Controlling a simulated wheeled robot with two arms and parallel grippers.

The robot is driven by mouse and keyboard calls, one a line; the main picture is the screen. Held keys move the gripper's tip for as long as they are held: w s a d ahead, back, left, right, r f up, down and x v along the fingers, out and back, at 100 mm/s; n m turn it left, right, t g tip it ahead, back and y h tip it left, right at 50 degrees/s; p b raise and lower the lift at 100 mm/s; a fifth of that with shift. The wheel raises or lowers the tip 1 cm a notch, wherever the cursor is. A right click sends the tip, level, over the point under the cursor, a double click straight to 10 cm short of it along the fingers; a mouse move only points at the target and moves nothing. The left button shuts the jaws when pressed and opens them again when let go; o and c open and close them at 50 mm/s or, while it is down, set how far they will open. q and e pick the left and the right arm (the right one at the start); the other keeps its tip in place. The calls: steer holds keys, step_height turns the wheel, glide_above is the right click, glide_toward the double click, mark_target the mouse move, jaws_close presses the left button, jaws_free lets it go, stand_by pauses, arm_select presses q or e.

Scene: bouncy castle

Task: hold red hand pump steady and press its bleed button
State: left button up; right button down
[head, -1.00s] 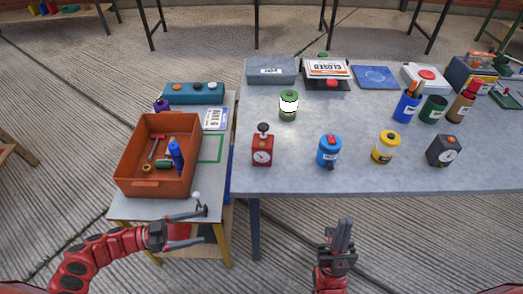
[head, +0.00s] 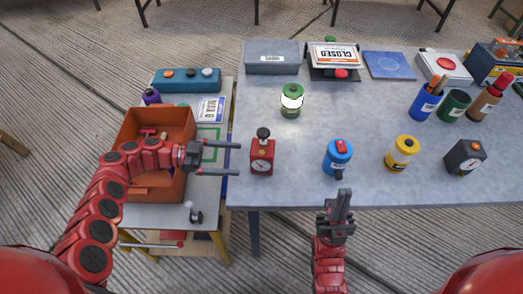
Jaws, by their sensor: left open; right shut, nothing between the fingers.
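A red hand pump (head: 262,157) stands upright near the left front of the grey table. It has a round white dial on its front and a dark knob on top. I cannot make out which part is its bleed button. My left gripper (head: 238,159) is open, its two fingers pointing right toward the pump, with the tips just left of it; I cannot tell whether they touch it. My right gripper (head: 344,192) is shut and empty, pointing away from me at the table's front edge, below the blue canister with a red top (head: 338,157).
On the grey table (head: 300,192) stand a green-and-white canister (head: 291,101), a yellow one (head: 401,153) and a dark box with a dial (head: 465,158). An orange bin (head: 126,130) sits under my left arm on a lower side table. The pump's right side is clear.

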mark_target(245, 166)
arm_select(q)
steer(key=d+p, duration=0.1)
steer(key=d, duration=0.3)
steer(key=shift+f, duration=0.1)
steer(key=d, duration=0.1)
steer(key=d+b, duration=0.1)
steer(key=d, duration=0.1)
steer(key=shift+d+f, duration=0.2)
steer(key=shift+f, duration=0.2)
steer(key=shift+d, duration=0.4)
steer(key=c, duration=0.8)
stand_by(0.8)
